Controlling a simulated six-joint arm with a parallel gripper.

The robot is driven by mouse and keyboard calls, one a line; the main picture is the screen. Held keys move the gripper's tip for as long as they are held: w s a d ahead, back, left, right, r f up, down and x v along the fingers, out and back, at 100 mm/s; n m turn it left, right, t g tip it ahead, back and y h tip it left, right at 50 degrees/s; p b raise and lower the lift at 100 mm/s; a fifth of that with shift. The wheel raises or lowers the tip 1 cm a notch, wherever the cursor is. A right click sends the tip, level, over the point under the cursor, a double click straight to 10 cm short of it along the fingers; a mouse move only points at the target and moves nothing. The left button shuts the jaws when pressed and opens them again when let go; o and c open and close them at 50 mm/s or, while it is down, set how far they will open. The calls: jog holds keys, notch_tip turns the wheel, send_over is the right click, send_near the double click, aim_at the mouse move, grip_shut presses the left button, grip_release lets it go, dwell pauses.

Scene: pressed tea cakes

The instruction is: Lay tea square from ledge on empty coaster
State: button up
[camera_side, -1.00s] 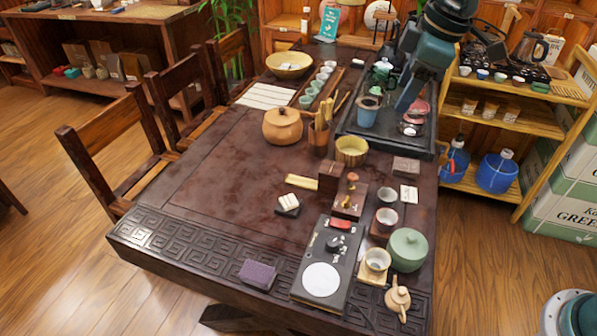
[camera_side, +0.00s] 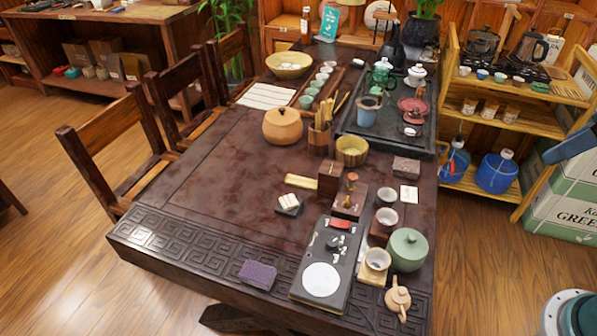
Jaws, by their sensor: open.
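I cannot tell for sure which piece is the tea square. A dark, speckled, flat block (camera_side: 406,167) lies near the right edge of the table, behind a small pale square (camera_side: 409,196) that may be a coaster. A dark square with whitish pieces on it (camera_side: 288,203) lies mid-table, in front of a pale yellow strip (camera_side: 301,181). Dark brown blocks (camera_side: 331,178) stand near the table's middle; which thing is the ledge is unclear. My gripper is out of view; only a blue part of my arm shows at the right edge.
A black board with a white disc (camera_side: 321,279) lies at the front, beside a purple block (camera_side: 257,274). Cups, a green lidded pot (camera_side: 407,249) and a small teapot (camera_side: 398,298) crowd the right edge. The table's left half (camera_side: 210,180) is mostly clear.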

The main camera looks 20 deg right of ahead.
jog(key=shift+s+d+f+m, duration=0.15)
jog(key=shift+s+f+m, duration=0.15)
jog(key=shift+s, duration=0.3)
jog(key=shift+s+d+f+m, duration=0.1)
jog(key=shift+s+f+m, duration=0.15)
jog(key=shift+s, duration=0.3)
dwell(0.5)
